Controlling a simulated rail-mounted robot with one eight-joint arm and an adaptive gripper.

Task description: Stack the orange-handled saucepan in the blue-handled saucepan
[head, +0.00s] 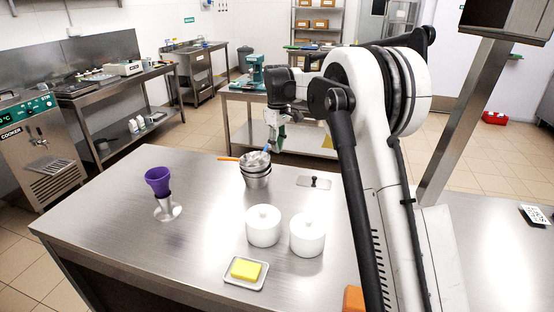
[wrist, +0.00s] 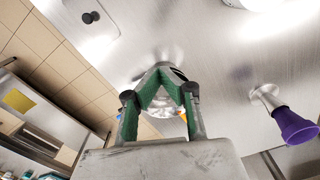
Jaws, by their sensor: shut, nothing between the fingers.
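The saucepans stand nested in one metal stack (head: 257,179) on the steel table in the head view. The orange handle (head: 228,159) points left from near the top rim. The blue handle (head: 267,149) points up and right at the back. I cannot tell clearly which pan each rim belongs to. My gripper (head: 272,147) is above and just behind the stack, shut and empty. In the wrist view, the green-padded fingers of my gripper (wrist: 161,68) meet in front of the stack and hide much of it; a bit of orange (wrist: 184,116) shows beside them.
Two white lidded pots (head: 263,227) (head: 307,236) stand in front of the stack. A yellow sponge (head: 246,269) lies on a white dish. A purple cup (head: 158,180) on a metal stand is left. A small plate with a black knob (head: 314,183) lies right.

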